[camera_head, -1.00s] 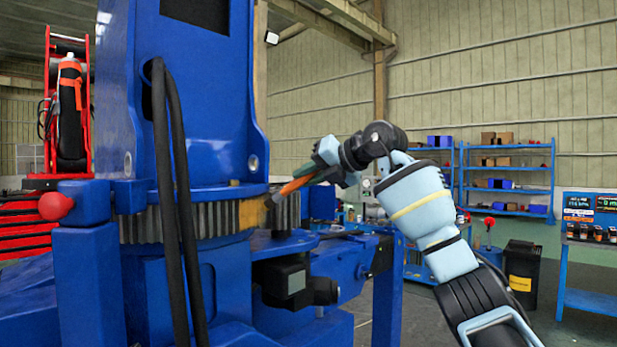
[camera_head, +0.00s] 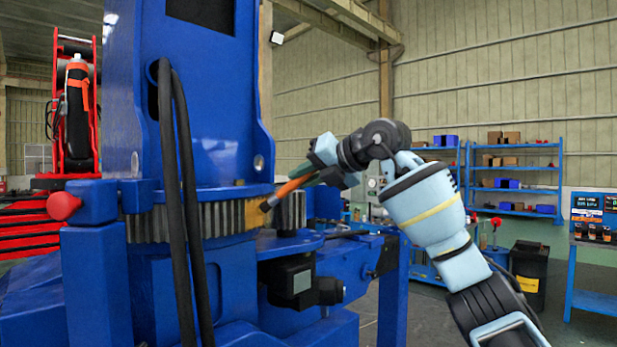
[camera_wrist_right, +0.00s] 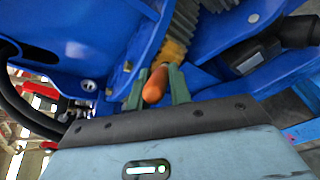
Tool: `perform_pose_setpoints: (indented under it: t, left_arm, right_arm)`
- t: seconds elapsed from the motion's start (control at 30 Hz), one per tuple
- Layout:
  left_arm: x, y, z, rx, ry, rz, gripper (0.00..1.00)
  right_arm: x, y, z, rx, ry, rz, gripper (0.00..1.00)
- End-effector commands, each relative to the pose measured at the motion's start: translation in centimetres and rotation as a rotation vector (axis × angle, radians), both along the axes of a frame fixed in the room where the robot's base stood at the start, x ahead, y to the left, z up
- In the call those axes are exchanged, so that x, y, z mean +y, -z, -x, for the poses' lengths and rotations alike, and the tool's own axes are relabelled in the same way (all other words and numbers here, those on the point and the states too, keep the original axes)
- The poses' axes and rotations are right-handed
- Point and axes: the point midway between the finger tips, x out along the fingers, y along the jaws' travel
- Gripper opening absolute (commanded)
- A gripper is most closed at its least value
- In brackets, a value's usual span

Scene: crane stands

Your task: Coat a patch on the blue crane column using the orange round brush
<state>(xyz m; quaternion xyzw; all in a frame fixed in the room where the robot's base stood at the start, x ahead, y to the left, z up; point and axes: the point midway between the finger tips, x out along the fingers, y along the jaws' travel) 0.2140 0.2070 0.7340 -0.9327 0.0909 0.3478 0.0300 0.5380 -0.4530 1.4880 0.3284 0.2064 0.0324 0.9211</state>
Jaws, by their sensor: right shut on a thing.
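The blue crane column (camera_head: 210,110) stands upright left of centre in the head view, with a grey toothed ring (camera_head: 215,220) around its base. A yellow-orange coated patch (camera_head: 253,214) covers some teeth at the ring's right side; it also shows in the wrist view (camera_wrist_right: 174,50). My right gripper (camera_head: 312,170) is shut on the orange round brush (camera_head: 287,189). The brush points down and left, its tip at or very near the patch; contact cannot be told for sure. In the wrist view the orange handle (camera_wrist_right: 155,86) sits between the green fingers (camera_wrist_right: 157,88). My left gripper is not in view.
A small grey pinion (camera_head: 291,211) and a dark motor box (camera_head: 298,281) sit close below and right of the brush. Black hoses (camera_head: 182,190) hang down the column's front. A red knob (camera_head: 64,206) protrudes at left. Blue shelves (camera_head: 515,175) stand far right.

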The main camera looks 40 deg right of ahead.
Motion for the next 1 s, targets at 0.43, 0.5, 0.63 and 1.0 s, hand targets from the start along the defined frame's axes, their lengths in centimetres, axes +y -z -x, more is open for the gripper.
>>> perform_pose_setpoints:
  t: [0.43, 0.5, 0.63, 1.0]
  left_arm:
    - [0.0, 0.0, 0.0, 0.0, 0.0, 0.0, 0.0]
    - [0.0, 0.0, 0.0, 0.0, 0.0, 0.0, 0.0]
    - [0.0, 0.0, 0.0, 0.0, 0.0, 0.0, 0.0]
    - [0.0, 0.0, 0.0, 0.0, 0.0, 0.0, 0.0]
  right_arm:
    - [2.0, 0.0, 1.0, -0.001, -0.002, 0.0, 0.0]
    - [2.0, 0.0, 1.0, -0.001, -0.002, 0.0, 0.0]
    - [2.4, 0.0, 1.2, -0.001, -0.002, 0.0, 0.0]
    - [4.8, 0.0, 2.5, -0.001, -0.001, 0.001, 0.0]
